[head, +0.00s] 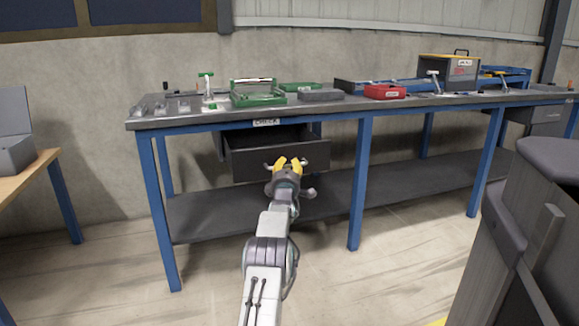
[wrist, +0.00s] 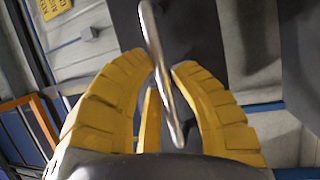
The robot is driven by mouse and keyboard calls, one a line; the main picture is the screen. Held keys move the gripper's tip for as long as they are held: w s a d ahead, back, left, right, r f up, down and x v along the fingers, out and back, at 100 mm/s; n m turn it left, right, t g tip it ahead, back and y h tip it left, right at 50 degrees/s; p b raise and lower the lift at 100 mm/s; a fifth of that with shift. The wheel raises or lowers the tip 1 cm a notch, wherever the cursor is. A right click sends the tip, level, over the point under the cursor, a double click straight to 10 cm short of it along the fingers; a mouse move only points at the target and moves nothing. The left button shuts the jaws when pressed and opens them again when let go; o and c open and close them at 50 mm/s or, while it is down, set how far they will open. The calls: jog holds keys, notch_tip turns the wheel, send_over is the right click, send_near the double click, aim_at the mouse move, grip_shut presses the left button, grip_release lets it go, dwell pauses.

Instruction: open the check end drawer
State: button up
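The check end drawer (head: 280,159) is a dark grey drawer under the left end of the workbench, below a label reading CHECK (head: 266,122). It stands pulled out, with its dark inside showing over the front panel. My gripper (head: 288,163), with yellow fingers, is at the drawer's front. The ends of the silver handle (head: 267,164) show on either side of the fingers. In the wrist view my fingers (wrist: 163,68) close in around the handle (wrist: 154,30), a thin metal bar passing between their tips. Fingertip contact is partly hidden.
The workbench (head: 200,120) has blue legs and a lower shelf (head: 215,218). A green frame (head: 257,93), a red bin (head: 385,91) and other fittings stand on top. A wooden table (head: 30,168) is at left. Open floor lies in front of the bench.

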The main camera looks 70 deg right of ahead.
jog(key=o, duration=0.4)
jog(key=shift+o, duration=0.2)
jog(key=shift+s, duration=0.1)
jog(key=v, duration=1.2)
dwell(0.4)
dwell(0.7)
